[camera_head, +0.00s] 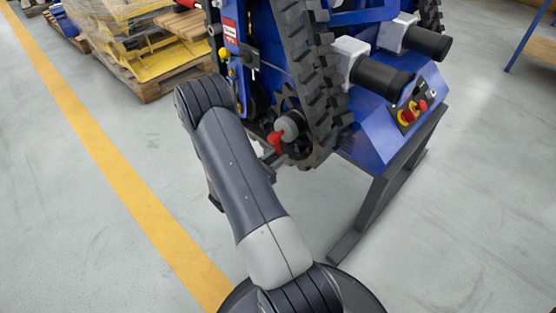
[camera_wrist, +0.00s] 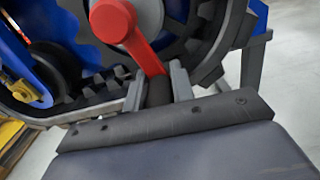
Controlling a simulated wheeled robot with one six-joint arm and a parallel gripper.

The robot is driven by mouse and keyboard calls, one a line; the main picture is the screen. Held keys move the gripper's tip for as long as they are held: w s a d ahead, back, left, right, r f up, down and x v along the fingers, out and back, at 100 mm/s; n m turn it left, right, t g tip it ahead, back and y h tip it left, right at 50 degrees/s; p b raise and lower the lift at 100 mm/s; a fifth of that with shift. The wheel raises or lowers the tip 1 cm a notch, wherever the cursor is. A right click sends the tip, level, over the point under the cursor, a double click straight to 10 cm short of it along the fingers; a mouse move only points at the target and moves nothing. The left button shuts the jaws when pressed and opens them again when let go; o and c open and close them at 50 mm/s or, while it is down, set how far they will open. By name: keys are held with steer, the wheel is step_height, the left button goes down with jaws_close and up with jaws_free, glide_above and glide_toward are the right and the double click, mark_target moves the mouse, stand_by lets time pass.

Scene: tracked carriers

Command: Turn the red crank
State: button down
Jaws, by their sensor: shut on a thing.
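The red crank (camera_wrist: 143,40) shows large at the top middle of the wrist view, mounted on a grey round hub (camera_wrist: 150,15). Its red arm slants down to a dark handle (camera_wrist: 159,92). My gripper (camera_wrist: 158,84) has its two grey fingers on either side of that handle and is shut on it. In the head view the red crank (camera_head: 276,139) is small, low on the blue tracked carrier (camera_head: 262,60), beside the grey hub.
The black rubber track (camera_head: 305,70) runs close to the crank. A blue control box (camera_head: 375,135) with red and yellow buttons sits at the right on a dark stand (camera_head: 390,195). A pallet (camera_head: 155,85) with wrapped yellow parts stands at the back left. Grey floor around is clear.

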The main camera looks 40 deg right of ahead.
steer(key=shift+w+a+m+b, duration=0.1)
steer(key=shift+w+m+b, duration=0.55)
steer(key=shift+m+b, duration=0.45)
steer(key=shift+w+m+b, duration=0.6)
steer(key=shift+m+b, duration=0.35)
steer(key=shift+m, duration=0.2)
steer(key=shift+w+a+m+b, duration=0.1)
steer(key=shift+w+m+b, duration=0.55)
steer(key=shift+m+b, duration=0.45)
steer(key=c, duration=1.2)
jaws_free()
steer(key=shift+r, duration=0.1)
steer(key=shift+w, duration=0.1)
steer(key=a+p, duration=0.2)
steer(key=a, duration=0.8)
steer(key=shift+s+a+p, duration=0.35)
steer(key=shift+s, duration=0.1)
steer(key=shift+d, duration=0.1)
